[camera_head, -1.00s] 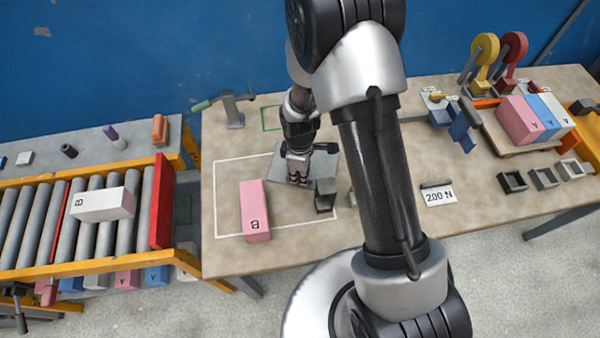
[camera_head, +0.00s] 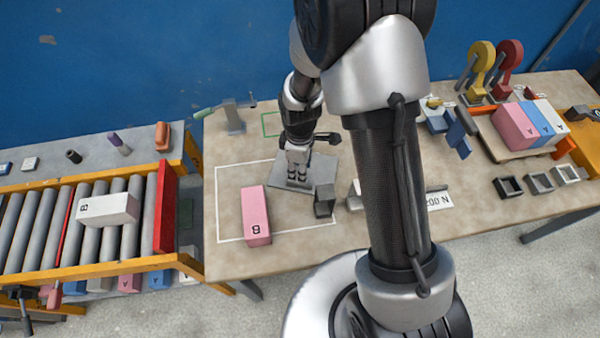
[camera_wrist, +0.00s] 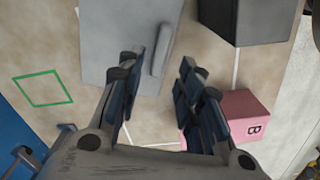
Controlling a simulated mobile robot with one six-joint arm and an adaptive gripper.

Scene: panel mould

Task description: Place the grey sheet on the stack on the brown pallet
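The grey sheet (camera_head: 322,168) lies flat on the table, partly hidden by my gripper. It also shows in the wrist view (camera_wrist: 105,40), with a raised grey bar (camera_wrist: 161,48) on it. My gripper (camera_head: 297,180) is above the sheet, fingers pointing down. In the wrist view its two fingers (camera_wrist: 162,78) are apart with nothing between them, and the bar lies just ahead of the gap. The stack of pink, blue and white boxes (camera_head: 528,124) stands on the brown pallet (camera_head: 515,153) at the right of the table.
A pink box (camera_head: 255,213) and a dark grey block (camera_head: 324,200) stand near the sheet. A white outline surrounds this area. Small open trays (camera_head: 540,184) and yellow and red reels (camera_head: 511,50) are near the pallet. A roller conveyor with a white box (camera_head: 108,209) is at left.

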